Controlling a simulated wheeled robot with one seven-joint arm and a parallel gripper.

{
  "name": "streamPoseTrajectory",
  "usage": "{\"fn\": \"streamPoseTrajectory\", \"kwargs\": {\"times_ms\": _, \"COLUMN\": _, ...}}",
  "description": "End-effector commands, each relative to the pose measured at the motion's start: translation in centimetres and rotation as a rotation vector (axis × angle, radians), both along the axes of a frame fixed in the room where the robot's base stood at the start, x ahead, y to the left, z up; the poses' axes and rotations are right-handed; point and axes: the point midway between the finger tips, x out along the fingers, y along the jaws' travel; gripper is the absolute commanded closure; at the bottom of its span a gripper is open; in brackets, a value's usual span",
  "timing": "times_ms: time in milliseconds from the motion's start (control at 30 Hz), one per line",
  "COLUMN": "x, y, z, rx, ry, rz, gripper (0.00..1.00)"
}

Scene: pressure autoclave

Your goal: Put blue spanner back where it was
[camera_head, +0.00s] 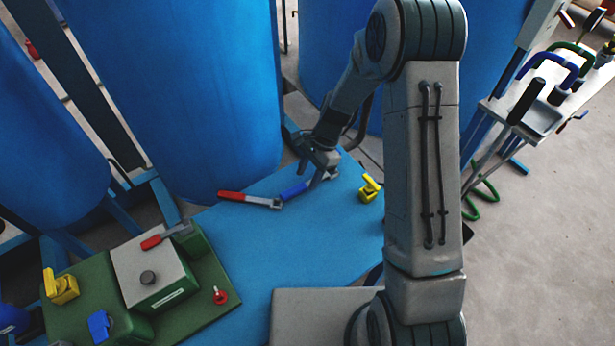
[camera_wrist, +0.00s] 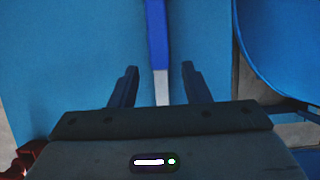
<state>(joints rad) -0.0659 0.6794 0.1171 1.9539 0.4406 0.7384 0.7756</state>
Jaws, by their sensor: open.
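The blue spanner (camera_head: 294,192) lies on the blue table top (camera_head: 300,240), near its far edge; its grey end is partly hidden by my gripper in the head view. My gripper (camera_head: 322,178) is at the spanner's right part, pointing down toward the table. In the wrist view the spanner (camera_wrist: 157,38) runs from the top edge down between the two fingers, its blue handle above and its grey shank between the fingertips. My gripper (camera_wrist: 159,68) is open, with a gap on both sides of the shank. I cannot tell its height above the table.
A red-handled spanner (camera_head: 245,199) lies left of the blue one, close to it. A yellow part (camera_head: 370,188) stands to the right. A green unit (camera_head: 205,262) with levers stands front left. Blue tanks (camera_head: 170,90) rise behind. A tool rack (camera_head: 545,115) is at right.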

Motion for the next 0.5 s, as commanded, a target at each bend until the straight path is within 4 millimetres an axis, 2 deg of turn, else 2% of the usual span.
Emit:
{"fn": "streamPoseTrajectory", "kwargs": {"times_ms": 100, "x": 0.8, "y": -1.0, "z": 2.6, "rx": -0.001, "ry": -0.006, "rz": -0.004, "gripper": 0.57}}
{"fn": "streamPoseTrajectory", "kwargs": {"times_ms": 300, "x": 1.7, "y": -2.4, "z": 6.6, "rx": 0.0, "ry": -0.005, "rz": -0.003, "gripper": 0.57}}
{"fn": "streamPoseTrajectory", "kwargs": {"times_ms": 500, "x": 2.2, "y": -3.3, "z": 9.1, "rx": 0.0, "ry": -0.002, "rz": -0.002, "gripper": 0.57}}
